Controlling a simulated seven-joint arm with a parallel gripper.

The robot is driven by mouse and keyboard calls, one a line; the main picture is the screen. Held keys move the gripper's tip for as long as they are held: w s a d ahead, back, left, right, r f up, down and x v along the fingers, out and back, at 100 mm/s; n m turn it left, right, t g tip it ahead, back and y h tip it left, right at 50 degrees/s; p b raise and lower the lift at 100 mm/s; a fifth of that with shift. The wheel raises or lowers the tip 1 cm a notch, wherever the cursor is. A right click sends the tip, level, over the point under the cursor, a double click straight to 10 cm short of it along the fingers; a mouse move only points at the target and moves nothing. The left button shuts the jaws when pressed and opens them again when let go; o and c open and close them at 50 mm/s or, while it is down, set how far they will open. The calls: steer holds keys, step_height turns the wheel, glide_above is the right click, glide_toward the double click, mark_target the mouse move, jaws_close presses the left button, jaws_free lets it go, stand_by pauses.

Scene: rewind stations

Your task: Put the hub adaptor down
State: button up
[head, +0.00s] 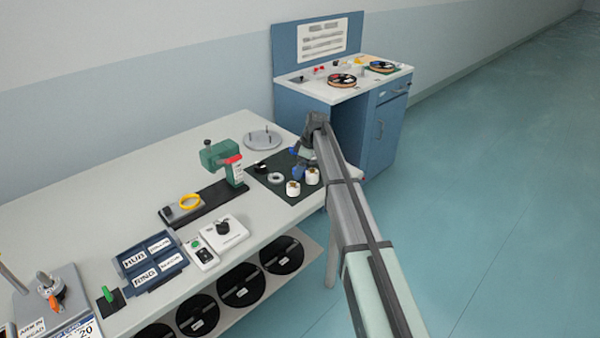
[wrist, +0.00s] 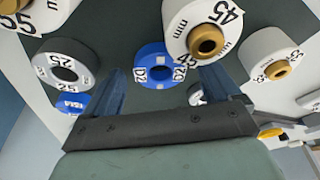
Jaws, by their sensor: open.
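A blue round piece marked D2 (wrist: 157,62) lies on the dark mat (head: 268,188), between and a little beyond my fingertips in the wrist view. I cannot tell whether a finger touches it. My gripper (head: 299,164) is open with two blue fingers, low over the mat in the head view; the fingers also show in the wrist view (wrist: 165,80). A white adaptor marked 45 mm with a brass centre (wrist: 182,22) is close to the right finger. A white adaptor marked 25 (wrist: 85,62) is left of the left finger. Which one the task means by hub adaptor is not clear.
Another white brass-centred adaptor (wrist: 256,70) stands at the right. A green bench tool (head: 222,156) and a round grey plate (head: 263,138) flank the mat. A blue label tray (head: 150,262) sits further left. A blue cabinet (head: 384,130) stands behind my arm.

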steer(key=shift+c, duration=0.4)
steer(key=c, duration=1.1)
step_height(320, 180, up, 10)
steer(key=m+t, duration=0.1)
steer(key=m, duration=0.5)
steer(key=shift+c, duration=0.2)
steer(key=s+d+m, duration=0.1)
steer(key=s+m, duration=0.1)
steer(key=s+d+f+m+t+h, duration=0.1)
steer(key=s, duration=0.1)
steer(key=shift+d+m, duration=0.2)
steer(key=shift+m, duration=0.2)
steer(key=s+d+f+m+h, duration=0.1)
steer(key=s+d+f+m, duration=0.1)
steer(key=s+d, duration=0.6)
steer(key=s+d+f+m+h, duration=0.1)
steer(key=s+d+m, duration=0.3)
steer(key=s, duration=1.2)
steer(key=shift+s+d+f+t, duration=0.25)
steer(key=shift+d+f, duration=0.35)
steer(key=shift+d, duration=1.75)
